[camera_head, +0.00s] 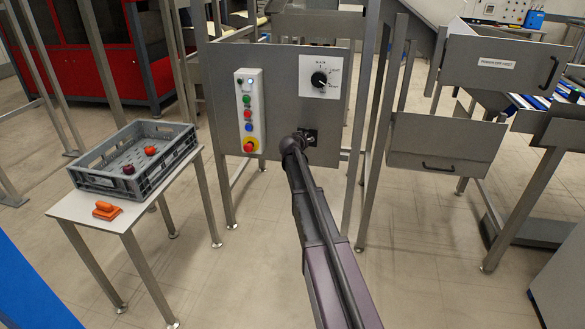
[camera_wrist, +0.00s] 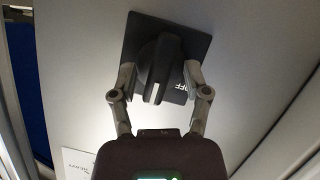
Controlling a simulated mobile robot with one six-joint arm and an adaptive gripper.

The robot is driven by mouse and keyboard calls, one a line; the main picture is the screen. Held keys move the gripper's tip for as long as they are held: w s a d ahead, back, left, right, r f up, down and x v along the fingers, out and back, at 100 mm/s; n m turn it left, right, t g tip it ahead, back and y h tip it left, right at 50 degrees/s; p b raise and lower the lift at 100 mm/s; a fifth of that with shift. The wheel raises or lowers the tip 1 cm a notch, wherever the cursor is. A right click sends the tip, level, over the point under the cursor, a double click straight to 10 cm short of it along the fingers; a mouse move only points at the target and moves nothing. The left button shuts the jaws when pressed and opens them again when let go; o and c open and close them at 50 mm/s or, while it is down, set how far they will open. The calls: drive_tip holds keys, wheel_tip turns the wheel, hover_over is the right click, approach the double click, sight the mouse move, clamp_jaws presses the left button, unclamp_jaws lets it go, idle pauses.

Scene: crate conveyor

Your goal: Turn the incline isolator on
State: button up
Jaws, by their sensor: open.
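The incline isolator is a black rotary knob (camera_wrist: 158,68) on a dark square plate (camera_wrist: 192,42), with a pale pointer line on its handle and the word OFF on the plate beside it. My gripper (camera_wrist: 160,76) is open, with one finger on each side of the knob; small gaps seem to show between fingers and knob, though contact is hard to judge. In the head view the isolator plate (camera_head: 313,134) is low on the grey panel, and my gripper (camera_head: 303,138) is right at it, partly hiding it.
The grey panel (camera_head: 285,100) also carries a white box of coloured buttons (camera_head: 249,110) and a selector dial (camera_head: 319,78) above the isolator. Left stands a table with a grey crate (camera_head: 133,160) and an orange object (camera_head: 106,210). Metal posts and drawers (camera_head: 445,140) stand right.

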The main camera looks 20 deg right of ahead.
drive_tip(key=s+a+n+h+b, duration=0.6)
drive_tip(key=s+a+n+b, duration=0.15)
drive_tip(key=a+n, duration=0.4)
drive_tip(key=s+a+r+m+g+y+p, duration=0.2)
drive_tip(key=s+r+m+g+y+p, duration=0.1)
drive_tip(key=s+p, duration=0.6)
drive_tip(key=s+a+r+m+g+y+p, duration=0.2)
drive_tip(key=s+p, duration=0.7)
drive_tip(key=p, duration=0.5)
wheel_tip(320, 180, up, 3)
drive_tip(key=shift+s+a+m+g+y, duration=0.2)
drive_tip(key=shift+s+m+g+y, duration=0.3)
drive_tip(key=shift+g+y, duration=0.6)
idle(0.4)
idle(0.4)
